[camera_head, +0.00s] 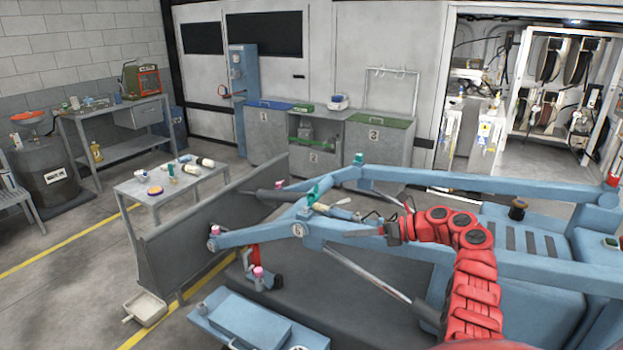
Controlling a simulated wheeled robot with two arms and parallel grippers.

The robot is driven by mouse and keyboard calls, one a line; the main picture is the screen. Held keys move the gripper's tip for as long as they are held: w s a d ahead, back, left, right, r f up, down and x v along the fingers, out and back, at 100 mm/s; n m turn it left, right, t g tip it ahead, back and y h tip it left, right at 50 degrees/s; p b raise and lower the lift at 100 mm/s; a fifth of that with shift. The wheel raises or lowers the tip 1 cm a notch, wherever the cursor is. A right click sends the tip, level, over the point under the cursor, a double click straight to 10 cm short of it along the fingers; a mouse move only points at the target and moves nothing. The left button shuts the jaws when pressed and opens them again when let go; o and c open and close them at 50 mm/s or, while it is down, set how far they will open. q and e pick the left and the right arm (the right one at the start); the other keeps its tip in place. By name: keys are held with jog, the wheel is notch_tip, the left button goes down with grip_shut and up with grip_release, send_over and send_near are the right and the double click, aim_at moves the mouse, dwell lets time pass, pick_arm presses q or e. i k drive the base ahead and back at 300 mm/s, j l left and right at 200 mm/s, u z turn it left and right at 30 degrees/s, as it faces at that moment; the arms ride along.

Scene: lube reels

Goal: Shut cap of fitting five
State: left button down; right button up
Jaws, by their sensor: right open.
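A blue loader arm frame (430,185) fills the middle and right, with small capped fittings along it. Pink caps show at the left end (214,231), near the bucket's rear (279,185) and low by the front (258,271). Green caps show on the upper arm (359,159) and at the mid joint (312,196). A plate at that joint reads 6. No number five is readable, so I cannot tell which is fitting five. My right gripper (352,231) is open beside the joint, its fingers pointing left. My left gripper is out of view.
The grey bucket plate (195,240) stands at the left of the loader. A small bench (205,182) with bottles stands behind it. A blue step (245,325) and a pale tray (147,308) are low in front. Numbered cabinets (370,145) line the back.

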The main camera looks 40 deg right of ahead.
aim_at(313, 197)
jog(key=i+l, duration=0.25)
jog(key=l, duration=0.15)
jog(key=i+l, duration=0.2)
jog(key=l, duration=0.2)
jog(key=i+l, duration=0.25)
jog(key=l, duration=0.15)
